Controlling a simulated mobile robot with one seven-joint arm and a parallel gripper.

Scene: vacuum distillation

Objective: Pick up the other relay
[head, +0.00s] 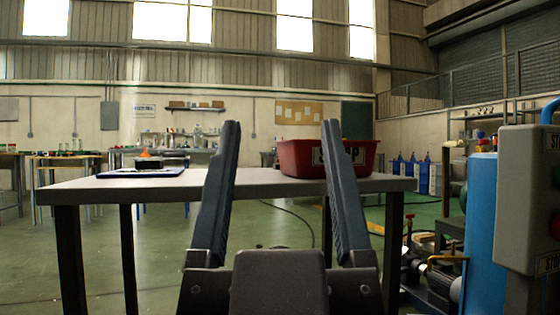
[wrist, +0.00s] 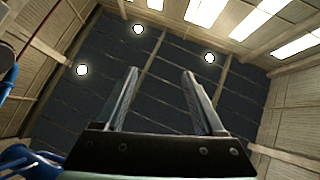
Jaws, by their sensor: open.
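My gripper (head: 281,124) is in the foreground of the head view, with its two fingers raised, apart and empty between them. In the wrist view my gripper (wrist: 159,74) is also open, with only ceiling and walls behind it. A small dark block (head: 149,163) with an orange top (head: 147,153) is on a flat blue tray or mat (head: 115,174) at the left of the table. I cannot tell for sure whether it is a relay. No other relay is clearly visible. The fingers are nearer the camera than these things and hide part of the table.
A red bin (head: 300,158) with a label stands on the right of the grey table (head: 265,184), partly behind the right finger. A blue cylinder (head: 481,235) and a grey control box (head: 527,200) stand close at the right. Green floor (head: 170,255) is open at the left.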

